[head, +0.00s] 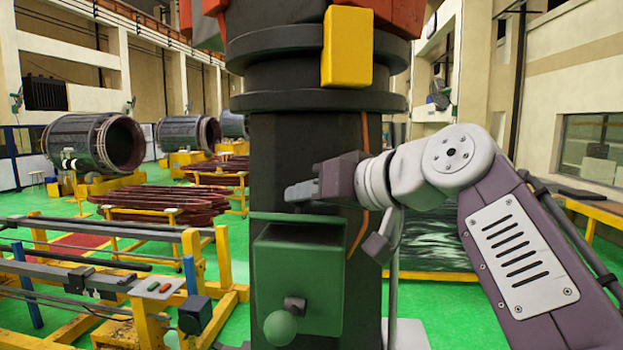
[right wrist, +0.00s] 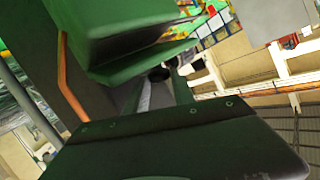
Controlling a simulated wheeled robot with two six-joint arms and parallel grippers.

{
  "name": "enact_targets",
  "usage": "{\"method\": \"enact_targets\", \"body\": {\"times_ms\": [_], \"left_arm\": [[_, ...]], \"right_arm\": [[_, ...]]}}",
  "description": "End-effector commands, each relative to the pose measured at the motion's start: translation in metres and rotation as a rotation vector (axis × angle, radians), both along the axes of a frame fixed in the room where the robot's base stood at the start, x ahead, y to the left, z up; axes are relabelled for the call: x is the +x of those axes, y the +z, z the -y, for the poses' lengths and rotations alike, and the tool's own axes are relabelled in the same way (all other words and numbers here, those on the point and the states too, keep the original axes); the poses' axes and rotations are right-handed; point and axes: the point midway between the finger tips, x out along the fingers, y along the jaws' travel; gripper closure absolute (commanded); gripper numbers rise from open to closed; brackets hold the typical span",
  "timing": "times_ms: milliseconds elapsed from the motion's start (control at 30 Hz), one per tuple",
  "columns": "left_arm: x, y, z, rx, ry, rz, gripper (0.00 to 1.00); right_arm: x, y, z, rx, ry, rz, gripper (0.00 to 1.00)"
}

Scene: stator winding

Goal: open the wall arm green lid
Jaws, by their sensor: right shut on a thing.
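The wall arm's green box (head: 298,275) is mounted on the dark column in the head view. A thin green lid edge (head: 298,217) runs along its top. A round green knob (head: 281,328) sits low on its front. In the right wrist view the box's green casing (right wrist: 125,30) fills the upper left. My right gripper (head: 301,192) reaches in from the right, just above the lid edge. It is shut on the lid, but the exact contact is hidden. My left gripper is in neither view.
The column carries a yellow block (head: 347,47) above my right gripper. An orange cable (head: 358,235) runs down beside the box and also shows in the right wrist view (right wrist: 68,85). Yellow racks (head: 150,320) stand at left on the green floor.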

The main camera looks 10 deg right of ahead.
Motion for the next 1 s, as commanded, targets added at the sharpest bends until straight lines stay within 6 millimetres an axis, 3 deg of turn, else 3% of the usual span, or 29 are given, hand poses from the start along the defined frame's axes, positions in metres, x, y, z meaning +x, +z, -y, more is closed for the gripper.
{"method": "enact_targets", "body": {"times_ms": [400,1000], "left_arm": [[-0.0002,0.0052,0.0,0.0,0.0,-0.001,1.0],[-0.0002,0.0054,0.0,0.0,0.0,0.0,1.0]], "right_arm": [[0.0111,0.002,0.0032,0.043,0.001,-0.142,1.0],[0.0127,0.0017,0.0036,0.053,0.002,-0.181,1.0]]}}
